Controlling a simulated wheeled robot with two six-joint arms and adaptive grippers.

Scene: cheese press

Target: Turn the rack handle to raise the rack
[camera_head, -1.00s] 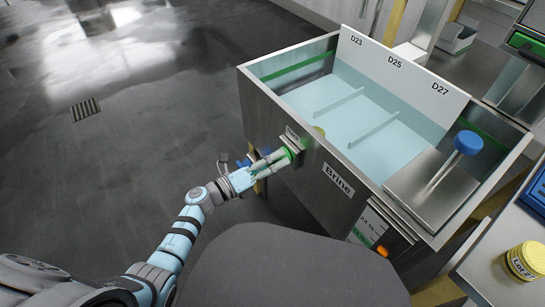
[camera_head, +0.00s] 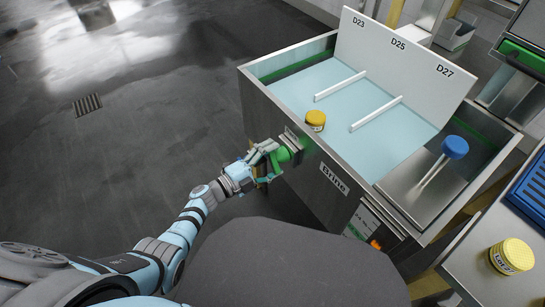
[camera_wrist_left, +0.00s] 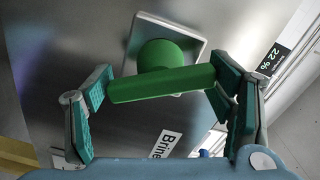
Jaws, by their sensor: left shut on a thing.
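The green rack handle (camera_head: 283,154) sits on the left outer wall of the brine tank (camera_head: 333,177). My left gripper (camera_head: 268,161) is shut on it. In the left wrist view the handle's green crossbar (camera_wrist_left: 162,84) lies tilted between the teal fingers of my left gripper (camera_wrist_left: 163,80). The white rack panel (camera_head: 410,80) with labels D23, D25 and D27 stands above the tank's rim. Two white dividers (camera_head: 376,114) show clear of the pale blue brine. My right gripper is not seen.
The floor at left is open.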

